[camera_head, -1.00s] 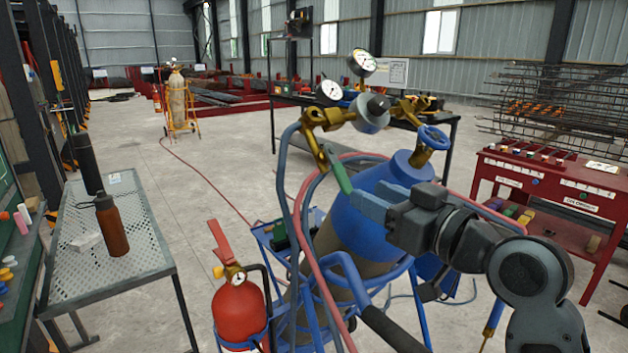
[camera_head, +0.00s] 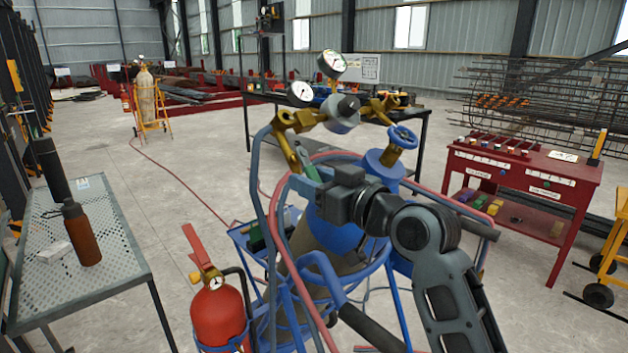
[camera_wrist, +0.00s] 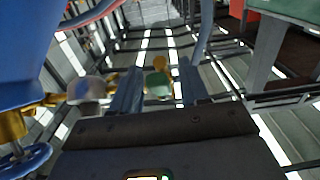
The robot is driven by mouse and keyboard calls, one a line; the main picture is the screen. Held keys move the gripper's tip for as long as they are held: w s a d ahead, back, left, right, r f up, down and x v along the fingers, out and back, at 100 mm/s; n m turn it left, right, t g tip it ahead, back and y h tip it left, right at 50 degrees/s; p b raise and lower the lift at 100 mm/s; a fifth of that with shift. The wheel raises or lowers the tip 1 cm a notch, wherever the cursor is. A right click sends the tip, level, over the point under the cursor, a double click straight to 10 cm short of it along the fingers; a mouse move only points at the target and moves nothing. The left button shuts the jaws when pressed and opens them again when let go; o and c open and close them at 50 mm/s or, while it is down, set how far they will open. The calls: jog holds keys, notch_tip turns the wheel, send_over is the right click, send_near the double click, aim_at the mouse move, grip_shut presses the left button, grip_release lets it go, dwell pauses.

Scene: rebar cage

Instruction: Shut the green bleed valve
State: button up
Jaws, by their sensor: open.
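The green bleed valve lever (camera_head: 308,167) hangs from the brass fitting (camera_head: 287,140) of the regulator on the blue gas cylinder (camera_head: 338,232). It slopes down and to the right, its lower end partly hidden by my gripper. My gripper (camera_head: 304,184) is open, with its blue fingers at the lever. In the wrist view the green lever end (camera_wrist: 158,84) shows between the two spread fingers of my gripper (camera_wrist: 158,90), with brass behind it. I cannot tell whether either finger touches it.
The blue handwheel (camera_head: 402,137) tops the cylinder, right of the regulator, and two gauges (camera_head: 332,65) stand above it. A fire extinguisher (camera_head: 220,315) stands front left, a mesh table (camera_head: 115,245) further left, a red cart (camera_head: 525,185) right.

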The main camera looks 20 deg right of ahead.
grip_shut()
dwell(0.3)
